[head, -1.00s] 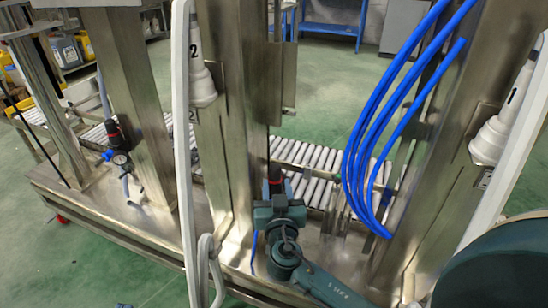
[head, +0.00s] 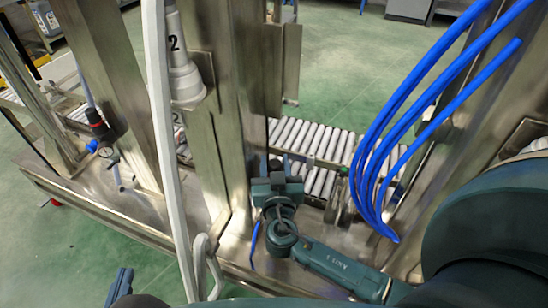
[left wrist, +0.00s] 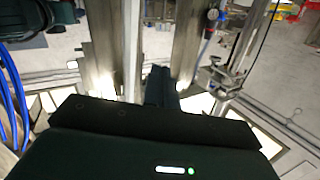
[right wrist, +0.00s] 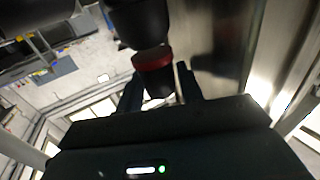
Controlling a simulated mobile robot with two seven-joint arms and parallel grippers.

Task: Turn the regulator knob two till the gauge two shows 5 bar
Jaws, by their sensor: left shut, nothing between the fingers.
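A regulator with a dark knob (head: 97,121) and a small round gauge (head: 112,153) stands by the left post. A regulator also shows small in the left wrist view (left wrist: 211,20). My right gripper (head: 277,175) is beside the middle post, over a second regulator it largely hides. I cannot read a gauge or tell which regulator is two. My left gripper (head: 120,285) is shut and empty, low at the left.
A white lance holder marked 2 (head: 182,65) hangs on the middle post. A pale hose (head: 162,130) runs down before it. Blue hoses (head: 385,130) loop beside the right arm. A roller conveyor (head: 318,150) lies behind. Green floor (head: 60,255) is clear at the front left.

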